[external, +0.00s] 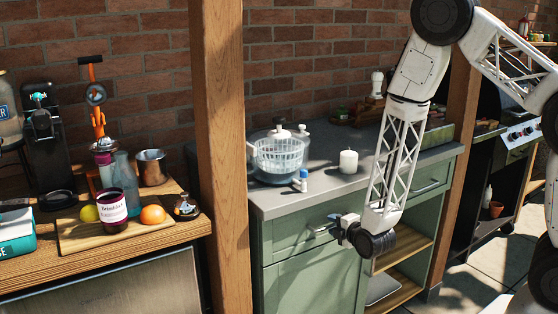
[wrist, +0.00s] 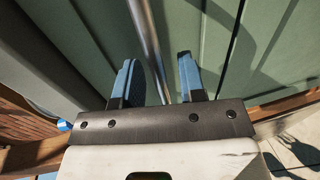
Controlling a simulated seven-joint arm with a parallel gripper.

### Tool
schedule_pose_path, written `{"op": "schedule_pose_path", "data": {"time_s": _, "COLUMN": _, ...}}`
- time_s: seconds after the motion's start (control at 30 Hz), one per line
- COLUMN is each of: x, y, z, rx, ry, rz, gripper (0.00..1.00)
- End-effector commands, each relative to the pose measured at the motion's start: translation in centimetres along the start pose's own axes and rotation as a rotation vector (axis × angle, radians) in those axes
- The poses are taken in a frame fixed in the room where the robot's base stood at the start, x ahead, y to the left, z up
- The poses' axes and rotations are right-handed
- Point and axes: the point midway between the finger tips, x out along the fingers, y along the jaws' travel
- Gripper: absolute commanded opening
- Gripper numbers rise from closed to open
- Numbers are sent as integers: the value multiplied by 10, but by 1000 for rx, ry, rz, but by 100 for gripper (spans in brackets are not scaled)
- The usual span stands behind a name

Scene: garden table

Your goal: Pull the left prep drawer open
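The left prep drawer (external: 287,237) is the upper left green front of the cabinet under the grey counter. It looks flush with the cabinet. Its metal bar handle (external: 320,230) is partly covered by my gripper (external: 337,228), which is at the handle's right part. In the wrist view the handle (wrist: 148,40) runs down between the two blue-padded fingers of my gripper (wrist: 160,82). The fingers are apart, with a visible gap on each side of the bar. The green drawer front (wrist: 95,35) lies behind it.
A right drawer (external: 430,184) with its own handle is beyond my forearm, above open wooden shelves (external: 405,248). A wooden post (external: 222,150) rises at the left.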

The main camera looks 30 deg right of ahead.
Motion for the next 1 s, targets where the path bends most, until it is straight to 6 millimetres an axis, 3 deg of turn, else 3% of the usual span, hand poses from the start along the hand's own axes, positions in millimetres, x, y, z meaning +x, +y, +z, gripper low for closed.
{"op": "schedule_pose_path", "data": {"time_s": 0.37, "x": 2, "y": 0, "z": 0, "rx": 0, "ry": 0, "rz": -1, "gripper": 36}}
{"op": "schedule_pose_path", "data": {"time_s": 0.6, "x": 2, "y": 0, "z": 0, "rx": 0, "ry": 0, "rz": -1, "gripper": 0}}
{"op": "schedule_pose_path", "data": {"time_s": 1.0, "x": -1, "y": -1, "z": 0, "rx": 0, "ry": 0, "rz": -1, "gripper": 0}}
